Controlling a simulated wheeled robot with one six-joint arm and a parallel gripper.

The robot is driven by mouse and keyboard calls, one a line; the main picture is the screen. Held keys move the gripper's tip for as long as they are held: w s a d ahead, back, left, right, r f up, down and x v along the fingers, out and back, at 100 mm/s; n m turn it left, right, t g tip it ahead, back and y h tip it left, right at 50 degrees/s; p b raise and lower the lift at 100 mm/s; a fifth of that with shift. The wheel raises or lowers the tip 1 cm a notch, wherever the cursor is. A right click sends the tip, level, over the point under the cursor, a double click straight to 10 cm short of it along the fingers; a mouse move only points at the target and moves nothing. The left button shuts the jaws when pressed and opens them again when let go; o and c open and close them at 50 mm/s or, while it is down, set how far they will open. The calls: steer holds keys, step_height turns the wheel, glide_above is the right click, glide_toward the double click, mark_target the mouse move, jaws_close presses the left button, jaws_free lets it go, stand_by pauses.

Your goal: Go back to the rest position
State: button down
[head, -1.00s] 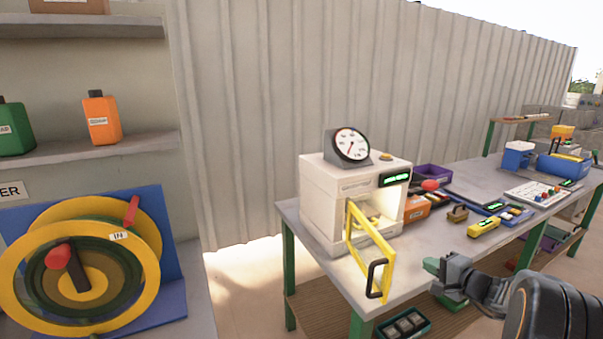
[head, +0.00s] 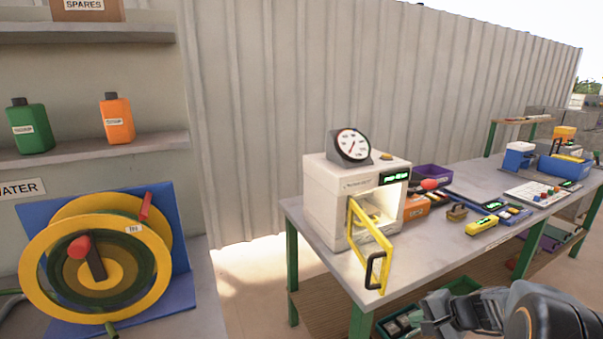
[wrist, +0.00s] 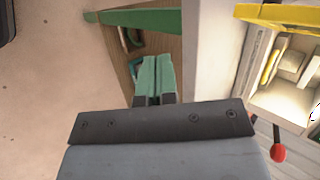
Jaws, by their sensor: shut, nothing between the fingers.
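My gripper (head: 430,315) is at the bottom right of the head view, in front of the table and below its top. In the wrist view its green fingers (wrist: 153,78) lie side by side, shut with nothing between them. The white press (head: 325,210) stands on the near left end of the table (head: 440,232). Its yellow-framed door (head: 372,245) hangs open toward me, and the lit chamber shows. In the wrist view the yellow door frame (wrist: 280,15) and the chamber (wrist: 290,75) are at the upper right, apart from my fingers.
Behind my gripper is a lower wooden shelf with a green bin (head: 460,286). Farther along the table are an orange box (head: 416,207), a yellow device (head: 481,226) and blue bins. A yellow hose reel (head: 95,262) stands at left. Bare floor (head: 250,290) lies between.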

steer(key=s+a+r+n+g+h+p, duration=0.2)
steer(key=s+a+r+n+h+p, duration=0.4)
steer(key=s+a+r+n, duration=0.5)
steer(key=s+r, duration=0.1)
steer(key=s, duration=0.1)
steer(key=shift+s+a+h, duration=0.3)
stand_by(1.1)
